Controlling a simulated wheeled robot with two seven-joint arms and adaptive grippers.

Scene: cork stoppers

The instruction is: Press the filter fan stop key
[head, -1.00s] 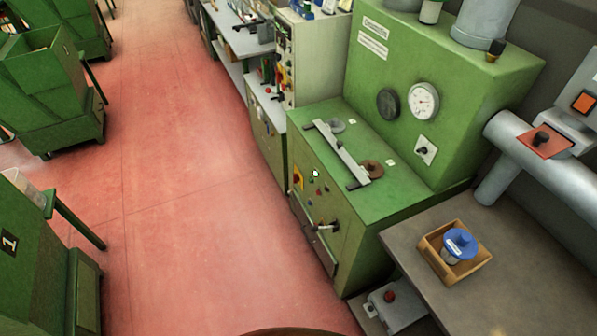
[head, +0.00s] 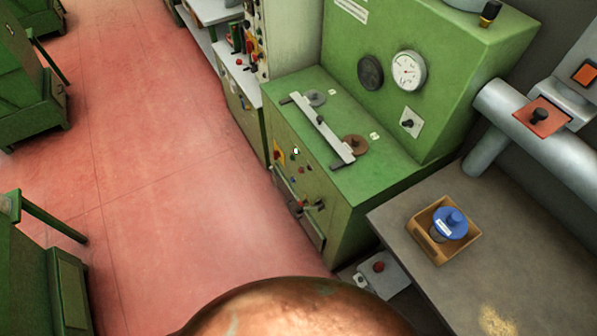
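No key in the head view can be read as the filter fan stop key; labels are too small. A grey box (head: 390,277) with a red round button (head: 379,267) sits low between the green machine (head: 345,215) and the grey-brown bench. The machine's front has a yellow-and-red switch (head: 279,153), small buttons (head: 294,171) and a dark handle (head: 318,204). A pale lit dot (head: 296,151) shows near the buttons. Neither of my grippers is in view.
A copper-brown rounded surface (head: 295,312) fills the bottom centre. The bench (head: 450,290) holds a wooden tray (head: 465,251) with a blue-topped container (head: 450,223). Pipes (head: 525,120) stand at right. Green carts (head: 30,85) stand left. The red floor (head: 170,190) is open between.

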